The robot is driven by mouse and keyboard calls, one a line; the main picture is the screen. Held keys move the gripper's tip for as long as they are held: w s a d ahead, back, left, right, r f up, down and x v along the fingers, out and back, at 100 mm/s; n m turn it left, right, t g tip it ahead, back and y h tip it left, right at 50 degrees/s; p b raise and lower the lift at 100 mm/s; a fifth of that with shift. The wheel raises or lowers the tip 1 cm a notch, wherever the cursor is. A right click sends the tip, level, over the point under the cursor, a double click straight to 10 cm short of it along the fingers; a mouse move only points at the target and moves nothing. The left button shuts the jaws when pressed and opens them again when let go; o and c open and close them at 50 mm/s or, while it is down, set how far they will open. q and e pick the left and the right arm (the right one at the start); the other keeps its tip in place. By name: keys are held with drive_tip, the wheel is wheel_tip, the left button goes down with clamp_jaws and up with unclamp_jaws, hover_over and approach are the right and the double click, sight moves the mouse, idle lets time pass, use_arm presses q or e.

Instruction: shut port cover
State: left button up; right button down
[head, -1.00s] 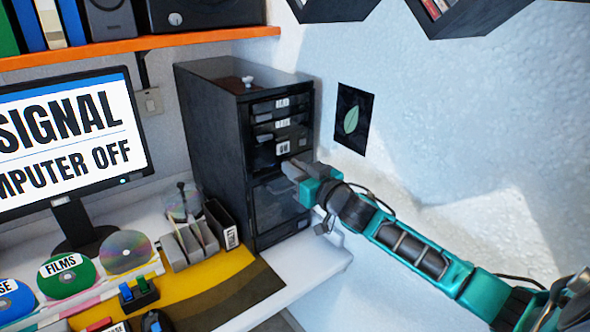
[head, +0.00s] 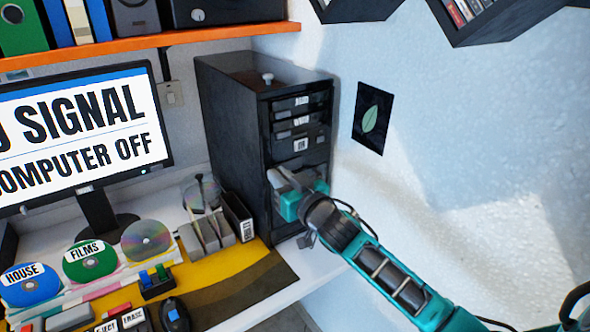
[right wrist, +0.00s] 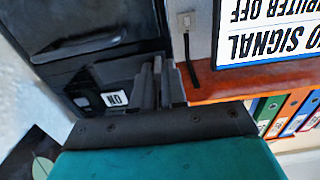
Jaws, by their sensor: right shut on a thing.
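The dark computer tower (head: 232,140) stands at the back right of the desk. Its front has labelled drive slots and an ON button (head: 301,145). I take the dark panel low on the front, with a ridge across it in the right wrist view (right wrist: 85,45), as the port cover. My gripper hides much of it in the head view, and I cannot tell how far open it stands. My right gripper (head: 280,180) is at the tower's front, near its left edge below the button. Its fingers (right wrist: 156,85) are shut; what lies between them is hidden. My left gripper is not in view.
The monitor (head: 75,130) stands left of the tower. A grey disc rack (head: 205,235) and a black holder (head: 237,215) stand close beside the tower. The orange shelf (head: 150,42) runs above. The wall to the right carries a leaf picture (head: 373,118).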

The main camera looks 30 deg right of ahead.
drive_tip(key=shift+a, duration=0.25)
drive_tip(key=c, duration=1.2)
unclamp_jaws()
drive_tip(key=shift+c, duration=0.2)
drive_tip(key=shift+s, duration=0.1)
drive_tip(key=s+d, duration=0.1)
drive_tip(key=s, duration=1.1)
drive_tip(key=shift+s, duration=0.35)
